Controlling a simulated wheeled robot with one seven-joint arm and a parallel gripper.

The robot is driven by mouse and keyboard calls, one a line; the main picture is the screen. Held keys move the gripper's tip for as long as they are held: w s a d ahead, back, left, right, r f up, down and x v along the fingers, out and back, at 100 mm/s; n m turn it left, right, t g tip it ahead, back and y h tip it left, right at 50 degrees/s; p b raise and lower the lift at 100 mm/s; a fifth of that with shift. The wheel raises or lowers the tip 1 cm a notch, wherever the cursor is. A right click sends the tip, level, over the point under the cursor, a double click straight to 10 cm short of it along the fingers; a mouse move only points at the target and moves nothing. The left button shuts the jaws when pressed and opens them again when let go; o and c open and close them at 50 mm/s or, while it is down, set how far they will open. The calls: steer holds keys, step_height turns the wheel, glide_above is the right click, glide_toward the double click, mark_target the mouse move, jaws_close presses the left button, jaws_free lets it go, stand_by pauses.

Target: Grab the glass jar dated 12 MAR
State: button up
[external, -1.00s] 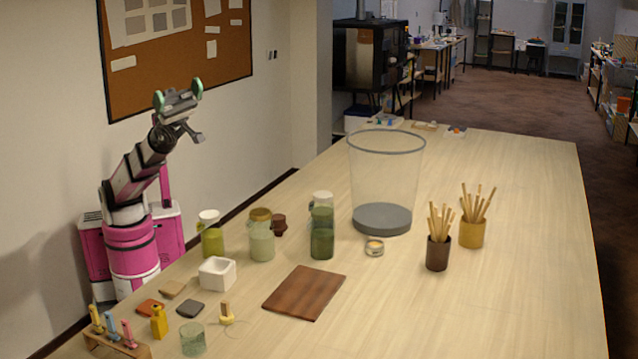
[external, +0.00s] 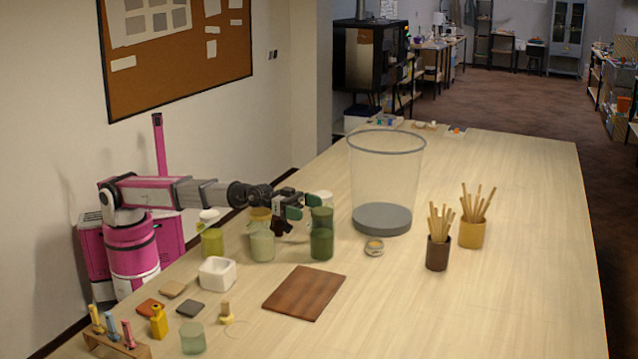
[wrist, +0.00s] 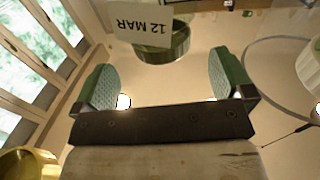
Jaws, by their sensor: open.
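In the wrist view a pale tag reading 12 MAR (wrist: 143,25) shows upside down at the top, in front of a glass jar (wrist: 170,50) with a dark green lower part. The jar lies beyond my fingertips, roughly between them in line, and is cut by the frame's top. My gripper (wrist: 170,80) is open, with nothing between its green pads. In the external view my gripper (external: 298,207) is low over the table beside the dark green jar (external: 321,243); no dates are readable there, so I cannot match the tag to a jar for certain.
A pale green jar (external: 262,246) and a yellow-green jar (external: 212,243) stand left of my gripper. A tall clear bin (external: 384,216) stands to its right. A white square pot (external: 217,273) and a brown board (external: 304,293) lie nearer.

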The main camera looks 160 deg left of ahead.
mark_target(320, 211)
steer(key=shift+f+x, duration=0.2)
steer(key=shift+x, duration=1.05)
steer(key=shift+f+x, duration=0.25)
steer(key=shift+x, duration=1)
steer(key=shift+s+a, duration=0.1)
steer(key=shift+s, duration=0.05)
jaws_close()
steer(key=shift+r, duration=0.1)
